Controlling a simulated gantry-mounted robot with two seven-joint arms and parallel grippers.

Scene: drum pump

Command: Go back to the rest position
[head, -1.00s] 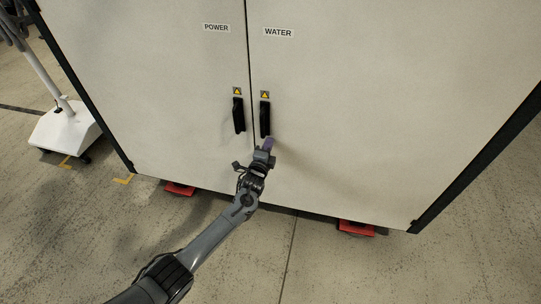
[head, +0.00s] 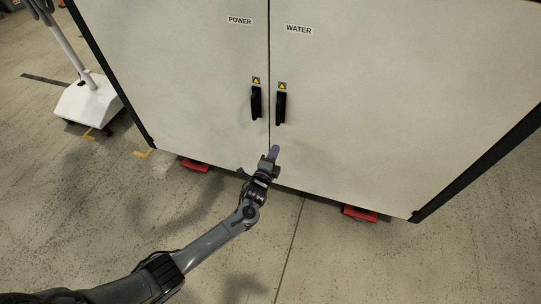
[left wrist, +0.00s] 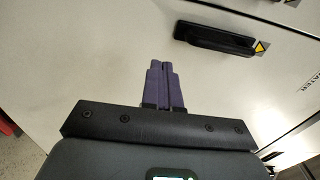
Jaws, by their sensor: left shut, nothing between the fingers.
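My left gripper (head: 273,152) is in front of the lower part of a large pale cabinet (head: 370,110), below its two black door handles. Its purple fingers are together and empty in the left wrist view (left wrist: 162,82). The left handle (head: 256,102) is on the door marked POWER. The right handle (head: 281,107) is on the door marked WATER. One black handle also shows in the left wrist view (left wrist: 215,38), apart from the fingers. Both doors look closed. My right gripper is not in view.
Red feet (head: 360,213) show under the cabinet's lower edge. A white wheeled stand (head: 88,101) is on the floor at the left. Yellow floor marks lie near the cabinet's left corner. The concrete floor (head: 400,265) in front is clear.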

